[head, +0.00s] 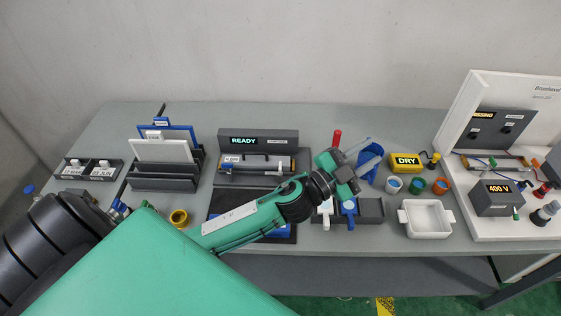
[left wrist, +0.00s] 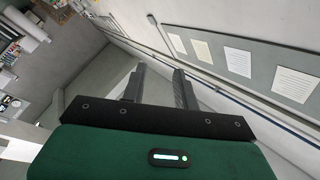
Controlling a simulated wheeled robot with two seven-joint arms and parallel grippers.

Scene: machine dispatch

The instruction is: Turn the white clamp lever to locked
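A white handle-shaped piece (head: 325,209) stands beside a similar blue one (head: 349,208) at a dark grey block (head: 371,210), just below my left gripper in the head view. It may be the white clamp lever; its setting cannot be told, and my wrist partly covers that area. My left gripper (head: 375,153) points up and right, above the bench. In the left wrist view its two fingers (left wrist: 160,88) are apart with nothing between them. My right gripper is not in view.
A READY unit (head: 258,139) stands left of the gripper, and a yellow DRY box (head: 405,162) right of it. A blue piece (head: 368,167) and red handle (head: 337,137) are close by. A white tray (head: 427,219) and white panel station (head: 450,110) stand right.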

